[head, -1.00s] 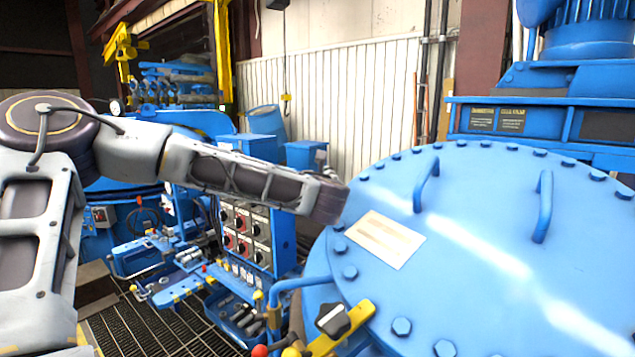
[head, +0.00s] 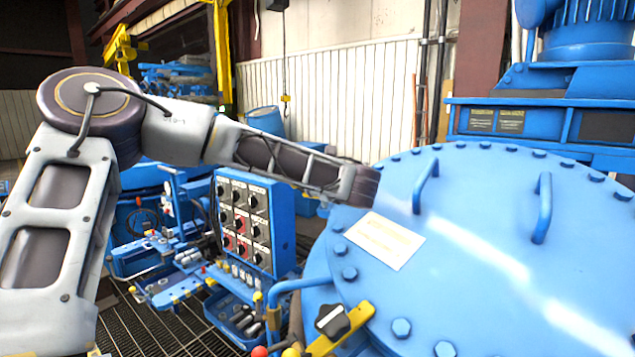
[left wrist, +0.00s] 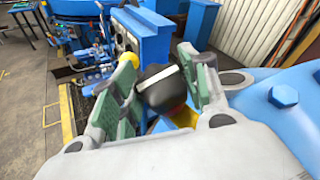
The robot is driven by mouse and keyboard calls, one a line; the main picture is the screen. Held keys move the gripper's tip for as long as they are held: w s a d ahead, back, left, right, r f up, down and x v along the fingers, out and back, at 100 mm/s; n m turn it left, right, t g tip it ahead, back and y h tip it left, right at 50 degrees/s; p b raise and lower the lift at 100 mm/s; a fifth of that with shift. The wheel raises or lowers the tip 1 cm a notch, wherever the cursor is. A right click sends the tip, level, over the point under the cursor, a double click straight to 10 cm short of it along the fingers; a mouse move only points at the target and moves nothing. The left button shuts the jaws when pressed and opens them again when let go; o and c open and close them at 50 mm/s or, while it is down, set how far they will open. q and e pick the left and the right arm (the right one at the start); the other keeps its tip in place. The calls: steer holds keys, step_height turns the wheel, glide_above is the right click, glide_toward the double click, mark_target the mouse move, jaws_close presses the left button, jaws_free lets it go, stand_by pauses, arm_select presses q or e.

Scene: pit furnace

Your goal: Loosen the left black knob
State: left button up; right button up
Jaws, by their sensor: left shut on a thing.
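In the left wrist view, a black knob (left wrist: 162,86) with a pale top edge sits between the green-padded fingers of my left gripper (left wrist: 160,90). The gripper is shut on it. A bit of yellow (left wrist: 185,116) shows under the knob. In the head view my left arm reaches to the edge of the big blue lid, but its gripper is hidden there. That view shows a black knob (head: 332,320) on a yellow bar (head: 355,318) at the lid's front left edge, with no gripper around it. My right gripper is not in view.
The round blue lid (head: 480,220) has bolts around its rim, two handles and a pale plate (head: 385,240). A blue control panel (head: 245,220) with several dark knobs stands left of it. Levers with red and yellow balls stand low in front. Floor grating lies at lower left.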

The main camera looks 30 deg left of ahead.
arm_select(q)
steer(key=o, duration=1)
steer(key=shift+v, duration=5.95)
